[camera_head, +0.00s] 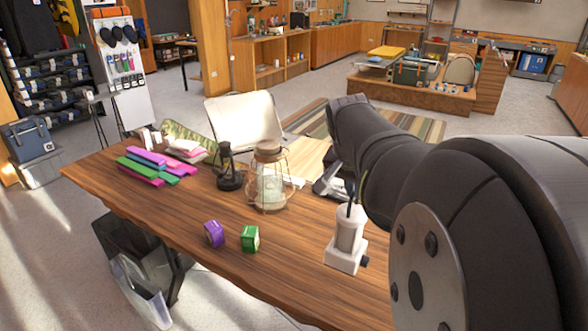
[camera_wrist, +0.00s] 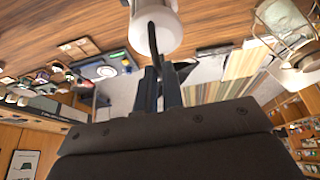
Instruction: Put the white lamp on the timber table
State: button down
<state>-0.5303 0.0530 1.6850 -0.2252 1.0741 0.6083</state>
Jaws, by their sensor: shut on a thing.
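The white lamp (camera_head: 348,238) is upright at the right front of the timber table (camera_head: 190,222), with a square white base and a dark loop on top. I cannot tell whether its base touches the wood or is just above it. My gripper (camera_wrist: 160,78) is shut on the lamp's dark top loop, between its two dark fingers in the wrist view, where the white lamp body (camera_wrist: 160,28) shows beyond them. In the head view my arm hides part of the gripper and the table's right side.
A glass lantern (camera_head: 269,180) and a small black lantern (camera_head: 229,171) stand left of the lamp. A purple box (camera_head: 214,234) and green box (camera_head: 250,239) lie nearer the front. Pink and green bars (camera_head: 150,168) lie at left. Bare wood lies between the green box and lamp.

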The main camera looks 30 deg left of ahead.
jog(key=s+a+f, duration=0.1)
jog(key=a+f, duration=0.9)
jog(key=a, duration=0.1)
jog(key=shift+a+f, duration=0.3)
jog(key=shift+f, duration=0.2)
jog(key=c, duration=1.6)
grip_release()
jog(key=shift+f, duration=0.1)
jog(key=shift+o, duration=0.2)
jog(key=v, duration=1.2)
